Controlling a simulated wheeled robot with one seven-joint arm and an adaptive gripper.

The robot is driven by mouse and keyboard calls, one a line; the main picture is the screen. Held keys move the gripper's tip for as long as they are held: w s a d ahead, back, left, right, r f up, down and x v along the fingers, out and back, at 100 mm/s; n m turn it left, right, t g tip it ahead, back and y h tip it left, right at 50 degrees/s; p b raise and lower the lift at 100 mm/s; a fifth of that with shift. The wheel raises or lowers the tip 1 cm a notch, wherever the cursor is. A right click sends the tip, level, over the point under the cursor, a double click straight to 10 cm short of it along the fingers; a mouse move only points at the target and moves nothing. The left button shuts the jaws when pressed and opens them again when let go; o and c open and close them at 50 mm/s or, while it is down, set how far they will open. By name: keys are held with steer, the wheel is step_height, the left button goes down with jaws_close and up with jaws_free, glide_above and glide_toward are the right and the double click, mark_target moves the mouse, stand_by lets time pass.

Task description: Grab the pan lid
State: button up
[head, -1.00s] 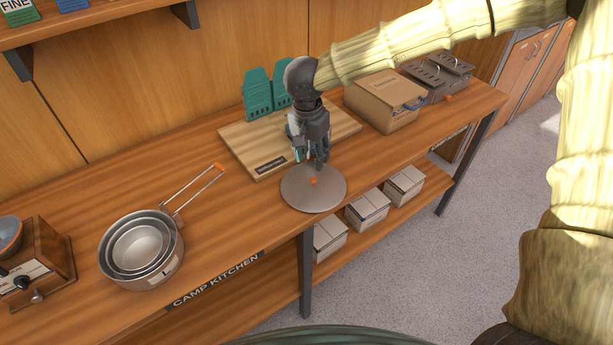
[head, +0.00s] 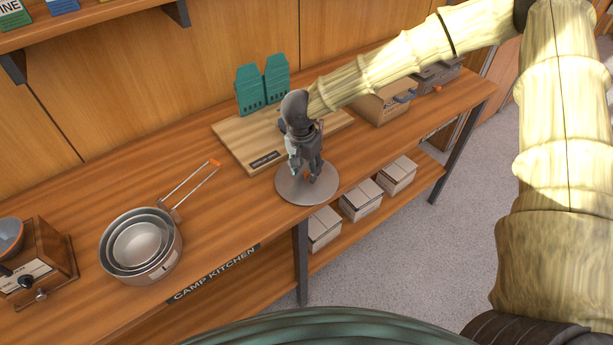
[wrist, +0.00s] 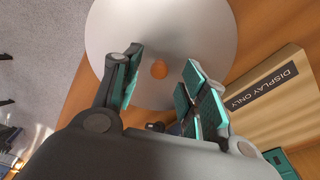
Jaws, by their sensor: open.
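The pan lid (head: 297,194) is a flat grey disc with a small orange knob (wrist: 159,69) at its centre. It lies on the wooden counter near the front edge, in front of the cutting board. My gripper (head: 305,174) is right above the lid, pointing down, and hides part of it in the head view. In the wrist view my gripper (wrist: 160,82) is open, with its teal-padded fingers on either side of the knob's line. Nothing is between the pads that I can see as held. Whether the fingertips touch the lid cannot be told.
A cutting board (head: 236,143) with a "display only" label and teal packs (head: 262,86) stand behind the lid. A box (head: 384,104) is to the right. Counter (head: 222,205) between pans and lid is clear.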

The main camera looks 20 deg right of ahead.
steer(key=shift+d+f, duration=0.1)
steer(key=shift+f, duration=0.55)
jaws_close()
steer(key=shift+r+p, duration=0.15)
steer(key=shift+p, duration=0.2)
